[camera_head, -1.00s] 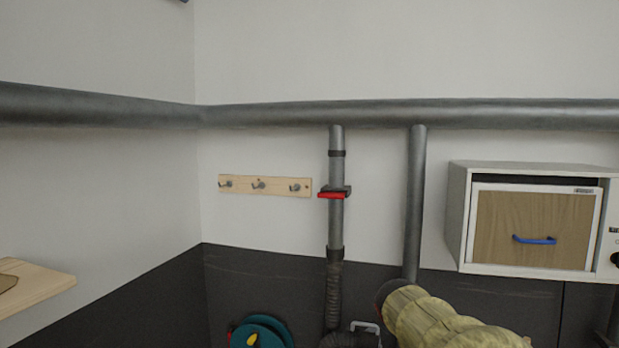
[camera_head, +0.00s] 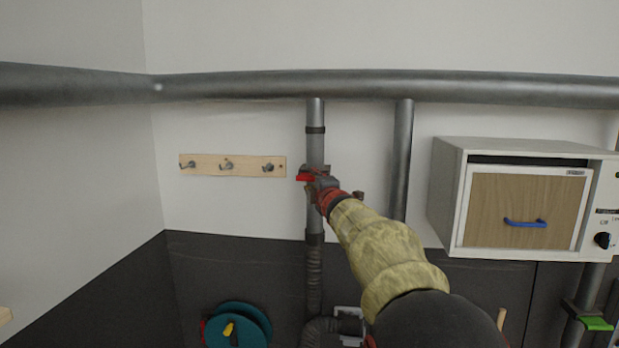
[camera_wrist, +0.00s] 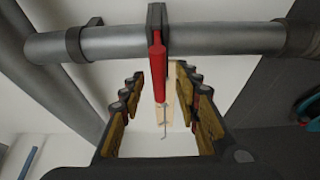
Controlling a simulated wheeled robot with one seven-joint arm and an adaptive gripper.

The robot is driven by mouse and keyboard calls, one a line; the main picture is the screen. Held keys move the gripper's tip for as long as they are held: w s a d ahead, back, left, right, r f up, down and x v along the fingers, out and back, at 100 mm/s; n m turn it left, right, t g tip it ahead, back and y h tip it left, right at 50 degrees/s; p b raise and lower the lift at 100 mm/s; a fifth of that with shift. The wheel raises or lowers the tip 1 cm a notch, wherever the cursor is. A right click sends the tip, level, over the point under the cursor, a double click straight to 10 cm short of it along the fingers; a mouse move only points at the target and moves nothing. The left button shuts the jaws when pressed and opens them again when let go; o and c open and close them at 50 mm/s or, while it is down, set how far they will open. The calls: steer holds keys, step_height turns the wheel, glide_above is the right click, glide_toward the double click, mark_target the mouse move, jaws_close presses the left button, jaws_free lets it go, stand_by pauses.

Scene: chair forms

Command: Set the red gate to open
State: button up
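The red gate is a slide gate with a red handle (camera_head: 306,178) on the left vertical grey pipe (camera_head: 315,148). In the wrist view, the red handle (camera_wrist: 158,66) sticks out from a dark plate that crosses the pipe (camera_wrist: 105,44). My gripper (camera_head: 327,184) is at the gate, just in front of it, and hides part of it in the head view. In the wrist view my gripper (camera_wrist: 159,78) is open. Its fingers stand to either side of the handle's outer end, with visible gaps. I cannot tell whether the gate is open or shut.
A wooden hook rail (camera_head: 236,165) is on the wall left of the pipe. A second vertical pipe (camera_head: 402,160) and a white cabinet (camera_head: 448,190) with a blue handle are to the right. A teal reel (camera_head: 240,328) is below. A green-handled gate (camera_head: 597,323) is at lower right.

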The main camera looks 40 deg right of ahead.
steer(key=shift+p+x, duration=0.3)
steer(key=shift+x, duration=1.45)
steer(key=c, duration=0.8)
jaws_close()
